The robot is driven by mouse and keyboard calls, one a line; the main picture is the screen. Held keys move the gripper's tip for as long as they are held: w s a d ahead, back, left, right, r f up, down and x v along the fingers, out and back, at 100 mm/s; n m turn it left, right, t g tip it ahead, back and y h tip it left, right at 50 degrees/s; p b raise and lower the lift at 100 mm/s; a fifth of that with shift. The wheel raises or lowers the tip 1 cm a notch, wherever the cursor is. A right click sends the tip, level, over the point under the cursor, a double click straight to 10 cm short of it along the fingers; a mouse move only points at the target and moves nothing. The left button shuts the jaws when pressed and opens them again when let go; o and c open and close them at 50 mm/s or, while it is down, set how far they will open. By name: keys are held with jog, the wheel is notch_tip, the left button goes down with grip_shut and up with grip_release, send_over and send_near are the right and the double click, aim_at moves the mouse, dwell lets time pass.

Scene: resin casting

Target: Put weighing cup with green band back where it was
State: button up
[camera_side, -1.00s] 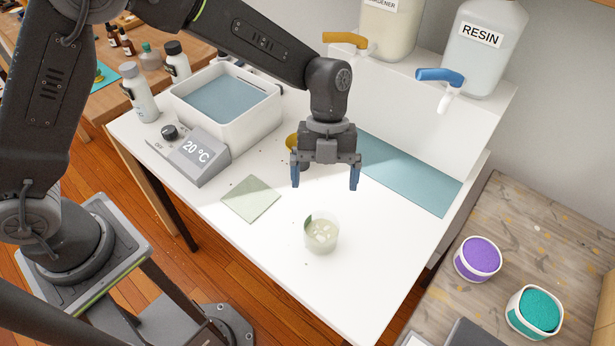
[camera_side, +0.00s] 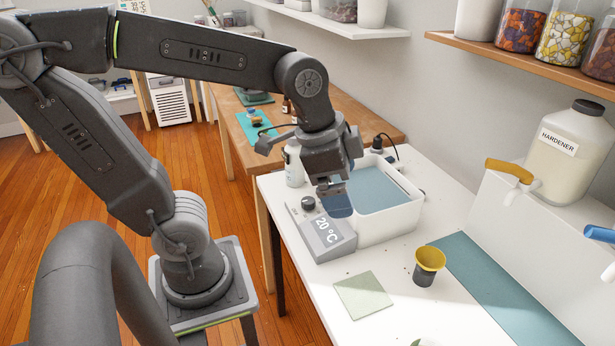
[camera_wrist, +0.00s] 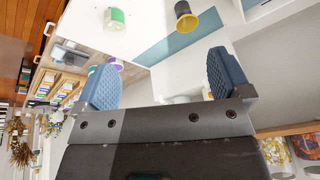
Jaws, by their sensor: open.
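The weighing cup with green band (camera_wrist: 115,18) stands on the white table, near the upper edge of the wrist view. It is whitish with a green patch on its side. In the side view only a sliver of it (camera_side: 434,342) shows at the bottom edge. My gripper (camera_side: 335,196) is up in the air in front of the water bath, near its control box, well apart from the cup. In the wrist view its two blue pads (camera_wrist: 167,80) are spread wide with nothing between them.
A dark cup with yellow rim (camera_side: 429,262) stands right of the pale green square mat (camera_side: 363,295). The water bath (camera_side: 388,224) and its 20 °C control box (camera_side: 326,238) are close to my gripper. A hardener jug (camera_side: 566,156) stands at right. The wrist view shows a purple-filled cup (camera_wrist: 115,63).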

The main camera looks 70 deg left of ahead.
jog(key=s+a+n, duration=0.1)
jog(key=n, duration=0.1)
jog(key=s+a+n+t, duration=0.1)
jog(key=s+n, duration=0.1)
jog(key=s+a+n+y, duration=0.1)
jog(key=n, duration=0.1)
jog(key=shift+s+t, duration=0.2)
jog(key=shift+t, duration=0.2)
jog(key=shift+d, duration=0.1)
dwell(0.6)
